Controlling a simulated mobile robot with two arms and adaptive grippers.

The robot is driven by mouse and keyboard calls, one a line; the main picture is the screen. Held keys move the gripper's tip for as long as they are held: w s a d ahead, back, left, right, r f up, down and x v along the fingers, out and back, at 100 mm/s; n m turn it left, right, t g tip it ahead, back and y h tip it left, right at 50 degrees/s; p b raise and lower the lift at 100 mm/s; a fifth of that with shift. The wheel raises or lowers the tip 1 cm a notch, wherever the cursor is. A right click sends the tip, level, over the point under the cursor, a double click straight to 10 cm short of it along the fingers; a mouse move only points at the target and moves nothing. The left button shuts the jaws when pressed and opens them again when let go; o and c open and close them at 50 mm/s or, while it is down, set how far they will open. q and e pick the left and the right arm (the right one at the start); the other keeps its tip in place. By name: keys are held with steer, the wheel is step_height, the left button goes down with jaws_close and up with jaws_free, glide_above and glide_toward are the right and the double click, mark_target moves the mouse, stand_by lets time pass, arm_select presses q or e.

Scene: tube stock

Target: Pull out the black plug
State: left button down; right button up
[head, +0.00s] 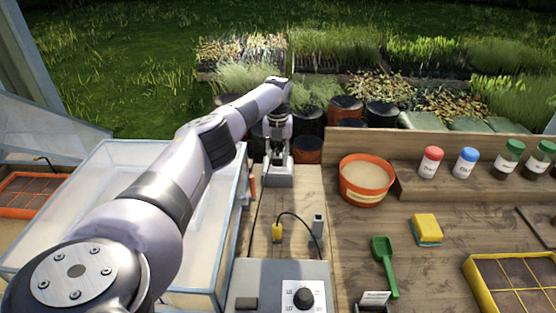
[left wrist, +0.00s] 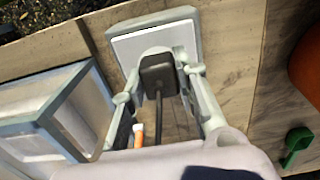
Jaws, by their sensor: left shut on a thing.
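In the left wrist view the black plug (left wrist: 159,74) is between the two fingers of my left gripper (left wrist: 158,68), which is shut on it. Its dark cord (left wrist: 159,115) runs back toward the wrist. The plug is at the pale face of a grey socket box (left wrist: 190,38); I cannot tell how deep it sits. In the head view my left gripper (head: 278,150) is over the same socket box (head: 278,179) on the wooden bench, and it hides the plug. My right gripper is not in view.
A clear bin (head: 100,160) stands left of the socket box. A yellow plug (head: 277,232) on a black cord lies nearer, by a grey control box (head: 262,272) with a dial. An orange-rimmed pot (head: 366,195) and a green scoop (head: 384,265) are on the right.

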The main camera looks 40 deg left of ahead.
mark_target(278, 155)
arm_select(q)
steer(key=shift+r, duration=0.2)
steer(key=shift+r+p, duration=2.65)
steer(key=shift+r, duration=0.2)
